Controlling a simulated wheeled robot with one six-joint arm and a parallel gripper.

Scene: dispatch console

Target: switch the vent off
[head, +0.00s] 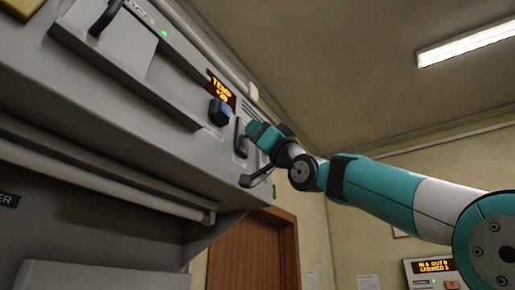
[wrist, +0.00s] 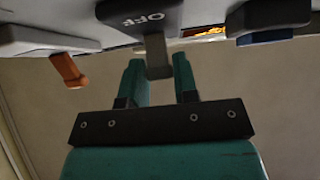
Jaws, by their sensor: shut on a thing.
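My gripper (wrist: 160,72) has its two teal fingers on either side of a grey lever (wrist: 157,58) and is shut on it. The lever hangs below a dark plate (wrist: 150,17) whose letters look like OFF. In the head view, my gripper (head: 254,132) meets the console (head: 150,110) at a dark upright part (head: 240,138), just right of a blue knob (head: 220,112). No label reading vent is legible, and the fingertips' contact is partly hidden in the head view.
An orange lit display (head: 221,90) reading TEMP sits above the blue knob, which also shows at right in the wrist view (wrist: 264,36). An orange lever (wrist: 68,70) hangs at left there. A dark handle (head: 258,179) juts from the console below my gripper.

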